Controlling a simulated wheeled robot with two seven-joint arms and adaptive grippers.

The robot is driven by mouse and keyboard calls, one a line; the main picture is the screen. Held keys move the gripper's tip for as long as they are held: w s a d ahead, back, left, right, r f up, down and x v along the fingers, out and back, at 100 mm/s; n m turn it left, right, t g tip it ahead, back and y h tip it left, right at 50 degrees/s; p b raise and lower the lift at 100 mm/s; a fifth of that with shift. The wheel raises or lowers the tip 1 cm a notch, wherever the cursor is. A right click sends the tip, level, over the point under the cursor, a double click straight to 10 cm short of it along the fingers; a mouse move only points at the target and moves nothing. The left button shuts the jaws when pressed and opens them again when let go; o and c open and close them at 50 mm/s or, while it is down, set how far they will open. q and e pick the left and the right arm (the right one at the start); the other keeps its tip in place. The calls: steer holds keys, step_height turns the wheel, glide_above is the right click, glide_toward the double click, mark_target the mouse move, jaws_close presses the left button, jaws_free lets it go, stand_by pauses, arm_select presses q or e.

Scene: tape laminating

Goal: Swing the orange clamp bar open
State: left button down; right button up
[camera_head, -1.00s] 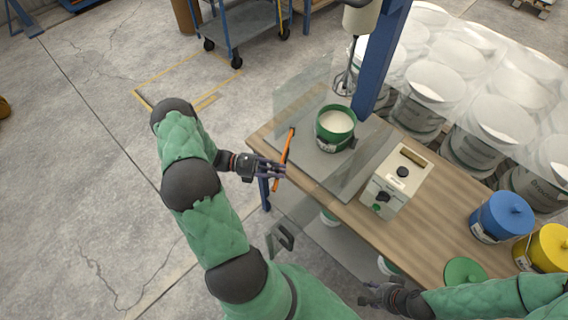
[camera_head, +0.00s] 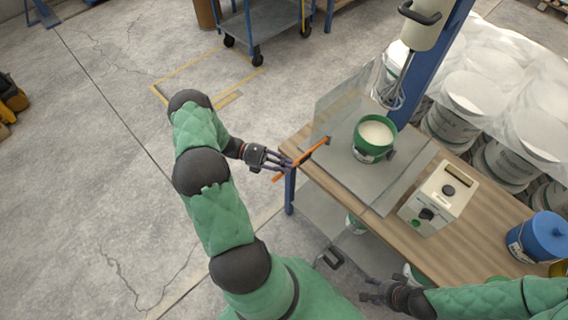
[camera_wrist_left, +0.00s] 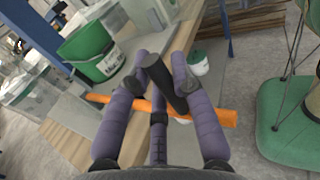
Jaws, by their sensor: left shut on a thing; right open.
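The orange clamp bar (camera_head: 316,148) sticks out from the grey plate across the table's left edge, its outer end over the floor. It also shows in the left wrist view (camera_wrist_left: 207,114), with a black handle (camera_wrist_left: 163,82) standing up from it. My left gripper (camera_head: 287,163) is at the bar's outer part, its purple fingers (camera_wrist_left: 160,68) closed around the black handle. The fingers hide part of the bar. My right gripper (camera_head: 372,292) is open and empty, low at the front, apart from the bar.
A green bucket (camera_head: 363,149) with white contents stands on the grey plate (camera_head: 390,185) under a whisk mixer (camera_head: 400,90). A clear panel (camera_head: 345,93) stands behind the plate. A cream control box (camera_head: 437,198) is to the right. Open floor lies left of the table.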

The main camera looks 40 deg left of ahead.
arm_select(q)
steer(key=shift+a, duration=0.15)
steer(key=c, duration=1.1)
jaws_free()
steer(key=shift+s, duration=0.1)
steer(key=shift+o, duration=0.2)
steer(key=shift+a, duration=0.1)
steer(key=v, duration=1.2)
